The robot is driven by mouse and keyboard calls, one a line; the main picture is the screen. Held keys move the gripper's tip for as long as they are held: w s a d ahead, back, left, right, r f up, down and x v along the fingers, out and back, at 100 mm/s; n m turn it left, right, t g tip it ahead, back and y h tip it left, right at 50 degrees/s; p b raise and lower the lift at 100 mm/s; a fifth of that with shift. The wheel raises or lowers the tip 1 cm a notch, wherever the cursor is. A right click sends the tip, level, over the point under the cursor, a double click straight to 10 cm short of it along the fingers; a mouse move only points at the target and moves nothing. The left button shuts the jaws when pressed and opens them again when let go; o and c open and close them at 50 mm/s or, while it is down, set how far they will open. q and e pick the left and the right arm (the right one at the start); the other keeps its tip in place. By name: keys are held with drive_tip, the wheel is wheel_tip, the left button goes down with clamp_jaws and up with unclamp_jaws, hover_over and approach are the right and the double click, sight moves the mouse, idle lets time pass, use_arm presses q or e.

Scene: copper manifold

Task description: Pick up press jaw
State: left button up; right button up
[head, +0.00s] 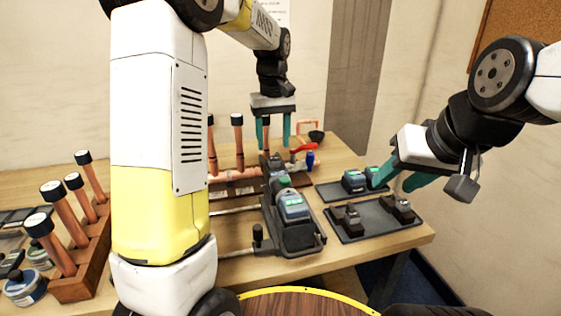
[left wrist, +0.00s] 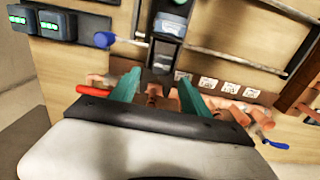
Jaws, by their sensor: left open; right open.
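Two dark blocks that look like press jaws, a left one (head: 347,218) and a right one (head: 399,208), rest apart on a dark tray (head: 372,231) at the table's right front. My right gripper (head: 393,184) is open and empty, its teal fingers above the back of that tray, close to the right block in the picture. My left gripper (head: 273,146) is open, pointing down over the back of the table behind the black press tool (head: 292,207). In the left wrist view, its open fingers (left wrist: 157,82) have copper fittings beyond them; nothing is visibly gripped.
Two battery-like blocks (head: 353,181) sit on a second tray (head: 330,193) behind the jaws. A red-handled valve (head: 304,148) is near the left gripper. Capped copper pipes stand in a wooden rack (head: 83,267) at left. My left arm hides part of the table.

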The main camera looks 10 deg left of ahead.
sight(273, 156)
use_arm(q)
wheel_tip(273, 156, down, 4)
drive_tip(key=shift+f, duration=0.1)
clamp_jaws()
idle(0.4)
